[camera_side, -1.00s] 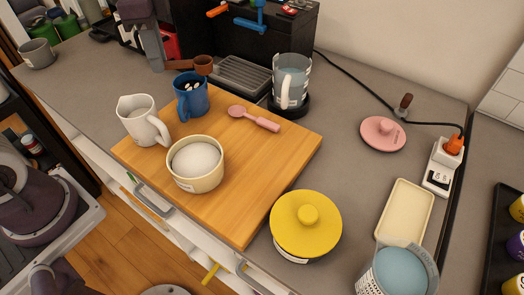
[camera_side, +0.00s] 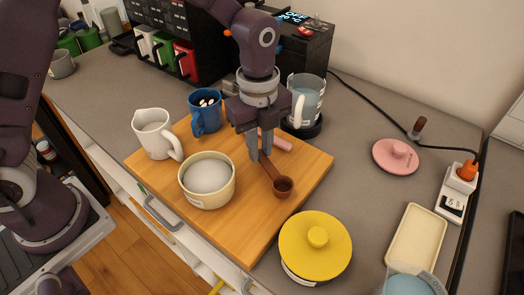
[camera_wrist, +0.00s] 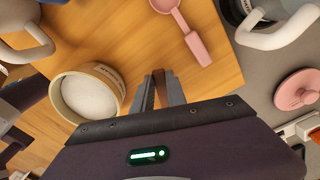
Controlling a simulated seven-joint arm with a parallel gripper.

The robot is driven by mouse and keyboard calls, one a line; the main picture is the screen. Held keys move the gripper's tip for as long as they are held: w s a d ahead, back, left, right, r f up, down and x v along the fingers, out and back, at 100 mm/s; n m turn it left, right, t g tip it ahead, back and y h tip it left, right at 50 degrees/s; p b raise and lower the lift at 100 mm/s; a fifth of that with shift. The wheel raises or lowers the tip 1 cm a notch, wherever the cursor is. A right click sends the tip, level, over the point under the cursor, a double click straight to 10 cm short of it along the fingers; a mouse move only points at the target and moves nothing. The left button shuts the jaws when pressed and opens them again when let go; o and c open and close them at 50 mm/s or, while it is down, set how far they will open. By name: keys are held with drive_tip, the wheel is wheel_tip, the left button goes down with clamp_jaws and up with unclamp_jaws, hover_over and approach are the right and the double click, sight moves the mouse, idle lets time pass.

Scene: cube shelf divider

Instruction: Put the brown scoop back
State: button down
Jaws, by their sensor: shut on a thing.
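The brown scoop (camera_side: 282,187) is in my gripper (camera_side: 259,153), over the right part of the wooden board (camera_side: 240,235). Its round cup points to the lower right in the side view. My gripper points down and is shut on the scoop's handle. In the wrist view a strip of brown handle (camera_wrist: 159,88) shows between the fingers, and the cup is hidden there. I cannot tell whether the cup touches the board. A cream bowl (camera_side: 208,200) with white contents stands left of the gripper.
A white pitcher (camera_side: 153,135), a blue mug (camera_side: 206,113) and a pink scoop (camera_wrist: 190,35) are on the board. A glass jug (camera_side: 303,100) stands behind it. A yellow-lidded pot (camera_side: 315,250) is at the front right. White, green and red canisters (camera_side: 185,62) stand at the back.

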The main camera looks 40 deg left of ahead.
drive_tip(key=shift+f, duration=0.4)
drive_tip(key=shift+f, duration=0.15)
drive_tip(key=c, duration=1.3)
unclamp_jaws()
drive_tip(key=shift+c, duration=0.2)
wheel_tip(320, 180, up, 12)
drive_tip(key=shift+a+r, duration=0.15)
drive_tip(key=shift+r, duration=0.1)
